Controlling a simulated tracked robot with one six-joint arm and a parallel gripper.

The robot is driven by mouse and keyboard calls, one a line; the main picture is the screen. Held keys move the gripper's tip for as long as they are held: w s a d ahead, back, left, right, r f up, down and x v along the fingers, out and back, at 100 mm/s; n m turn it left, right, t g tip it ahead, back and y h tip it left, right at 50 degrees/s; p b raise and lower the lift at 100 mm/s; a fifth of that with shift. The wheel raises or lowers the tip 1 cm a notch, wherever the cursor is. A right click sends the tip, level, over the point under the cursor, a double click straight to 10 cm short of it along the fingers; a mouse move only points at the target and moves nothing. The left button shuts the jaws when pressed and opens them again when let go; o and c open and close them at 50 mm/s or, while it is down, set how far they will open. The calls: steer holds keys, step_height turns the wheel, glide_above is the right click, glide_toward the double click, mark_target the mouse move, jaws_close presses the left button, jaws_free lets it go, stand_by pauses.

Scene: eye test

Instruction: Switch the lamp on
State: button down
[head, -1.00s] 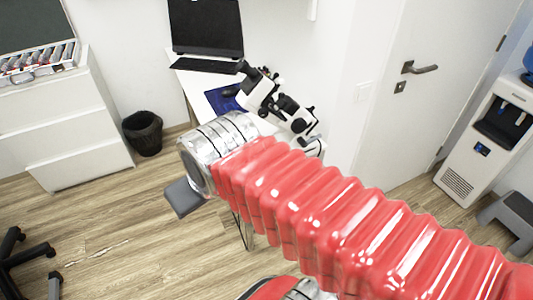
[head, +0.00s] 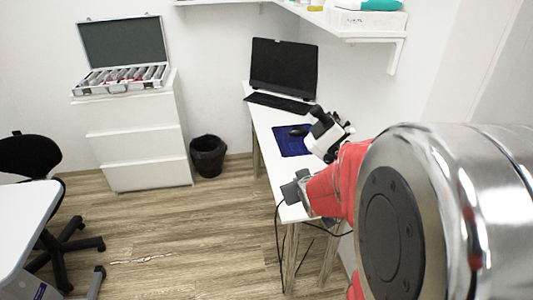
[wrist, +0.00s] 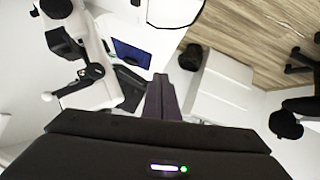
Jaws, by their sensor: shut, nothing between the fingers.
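No lamp can be made out in either current view. No wall switch shows in them either. My gripper (head: 293,190) is at the end of my red-sleeved arm in the head view, by the near edge of the white desk. In the wrist view, my gripper's dark fingers (wrist: 161,80) are together and empty. A white and black microscope (head: 326,134) stands on the desk, partly hidden by my arm. It also shows large at the left of the wrist view (wrist: 92,80), apart from the fingers.
The white desk (head: 268,116) carries a black monitor (head: 284,70), a keyboard and a blue mat (head: 292,141). A shelf (head: 340,30) hangs above it. A black bin (head: 208,156), a white drawer unit (head: 140,145) and a chair (head: 62,240) stand left. Mid-floor is clear.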

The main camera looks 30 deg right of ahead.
steer(key=d+f+t, duration=0.2)
steer(key=d+f, duration=0.6)
steer(key=s+d+f+m+t, duration=0.2)
steer(key=s+d+f+t, duration=0.2)
steer(key=s+f, duration=0.1)
steer(key=shift+s+f+t, duration=0.2)
steer(key=shift+s+t, duration=0.1)
steer(key=shift+s, duration=0.55)
steer(key=x, duration=0.9)
steer(key=shift+w+d, duration=0.2)
steer(key=shift+w, duration=0.05)
steer(key=shift+w+d+f, duration=0.1)
steer(key=shift+w+f, duration=0.1)
steer(key=shift+f, duration=0.35)
steer(key=shift+w+d+f, duration=0.1)
steer(key=shift+w+f, duration=0.05)
steer(key=shift+f, duration=0.45)
steer(key=shift+w+f, duration=0.15)
steer(key=shift+f, duration=0.75)
